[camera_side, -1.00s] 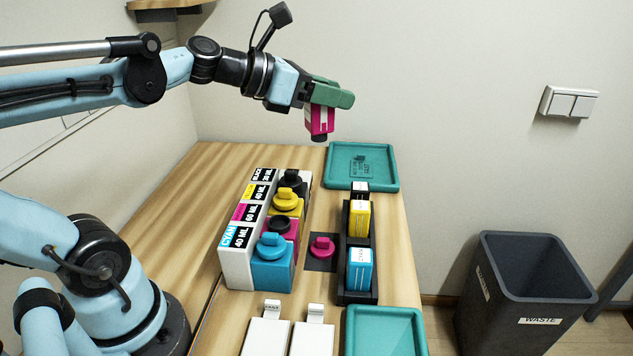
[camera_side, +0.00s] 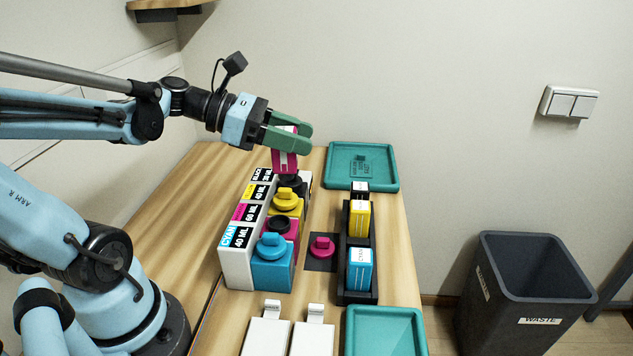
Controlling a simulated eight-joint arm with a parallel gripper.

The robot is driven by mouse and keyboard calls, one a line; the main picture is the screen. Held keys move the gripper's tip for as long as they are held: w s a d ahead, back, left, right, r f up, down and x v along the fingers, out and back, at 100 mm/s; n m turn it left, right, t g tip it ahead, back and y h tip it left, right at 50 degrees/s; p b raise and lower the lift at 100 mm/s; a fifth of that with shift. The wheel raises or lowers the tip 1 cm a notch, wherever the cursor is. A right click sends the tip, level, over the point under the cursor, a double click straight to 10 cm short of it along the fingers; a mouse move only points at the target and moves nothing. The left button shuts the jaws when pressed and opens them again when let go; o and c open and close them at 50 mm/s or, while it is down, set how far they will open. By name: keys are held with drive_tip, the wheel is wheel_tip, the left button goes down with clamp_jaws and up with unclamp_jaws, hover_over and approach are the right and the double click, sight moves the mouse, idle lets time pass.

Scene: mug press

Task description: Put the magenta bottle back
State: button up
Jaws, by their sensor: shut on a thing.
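My gripper (camera_side: 291,137), with green fingers, is shut on the magenta bottle (camera_side: 284,163). It holds the bottle, dark cap end down, above the back of the ink tank row near the black tank. I cannot tell whether the bottle touches anything below. The black bottle rack (camera_side: 358,297) holds a cyan bottle (camera_side: 359,268), a yellow bottle (camera_side: 359,218) and a black bottle (camera_side: 360,188), with a gap between cyan and yellow. The magenta tank (camera_side: 284,228) has an uncovered dark opening. Its magenta cap (camera_side: 322,246) lies on a dark square pad (camera_side: 318,264).
The cyan cap (camera_side: 271,245), yellow cap (camera_side: 286,199) and black cap (camera_side: 290,181) sit on their tanks. Teal trays lie at the back (camera_side: 391,183) and front (camera_side: 385,312). White clipped items (camera_side: 267,335) lie in front. A waste bin (camera_side: 522,296) stands at right.

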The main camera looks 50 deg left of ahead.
drive_tip(key=shift+s+f+m+g+h, duration=0.2)
drive_tip(key=shift+s+m+g+h, duration=0.05)
drive_tip(key=shift+s, duration=0.3)
drive_tip(key=shift+s+f+m+g+h, duration=0.15)
drive_tip(key=shift+s+m+g+h, duration=0.1)
drive_tip(key=shift+s, duration=0.25)
drive_tip(key=shift+f, duration=4.8)
drive_tip(key=shift+f, duration=0.15)
drive_tip(key=o, duration=1.3)
drive_tip(key=shift+c, duration=0.2)
drive_tip(key=shift+v, duration=3.75)
